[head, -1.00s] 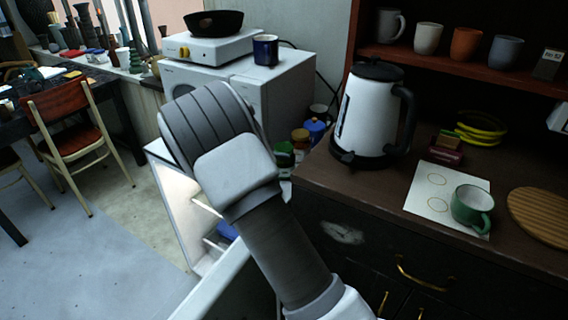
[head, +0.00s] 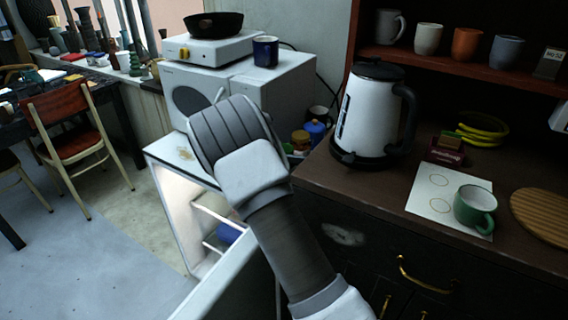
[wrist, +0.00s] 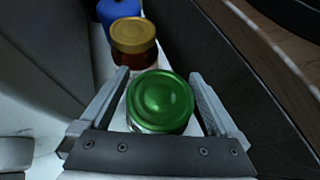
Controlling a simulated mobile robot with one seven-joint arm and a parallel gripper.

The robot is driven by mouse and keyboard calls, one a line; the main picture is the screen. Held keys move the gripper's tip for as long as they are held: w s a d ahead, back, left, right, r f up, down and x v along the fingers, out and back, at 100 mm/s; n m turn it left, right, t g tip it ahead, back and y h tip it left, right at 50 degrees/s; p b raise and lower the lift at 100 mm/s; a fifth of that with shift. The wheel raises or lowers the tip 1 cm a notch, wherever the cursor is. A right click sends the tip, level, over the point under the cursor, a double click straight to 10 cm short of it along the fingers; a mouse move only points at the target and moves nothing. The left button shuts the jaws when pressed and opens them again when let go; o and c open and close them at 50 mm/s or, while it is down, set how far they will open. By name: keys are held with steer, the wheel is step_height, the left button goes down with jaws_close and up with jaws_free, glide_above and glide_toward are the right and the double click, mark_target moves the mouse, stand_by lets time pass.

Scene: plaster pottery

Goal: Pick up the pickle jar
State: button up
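A jar with a shiny green lid (wrist: 161,102), probably the pickle jar, stands in the middle of the wrist view, seen from above. My gripper (wrist: 158,74) is open, with one finger on each side of the green lid. I cannot tell whether either finger touches the jar. The jar's body is mostly hidden below its lid. In the head view my own arm hides the green-lidded jar and the gripper's fingers.
A jar with a gold lid (wrist: 133,36) stands just beyond the green one, with a blue container (wrist: 118,10) behind it. The dark cabinet (head: 340,235) rises close on the right, with a kettle (head: 370,115) on top. A white appliance (head: 240,85) stands behind.

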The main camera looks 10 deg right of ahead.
jaws_close()
steer(key=shift+r, duration=0.2)
stand_by(0.3)
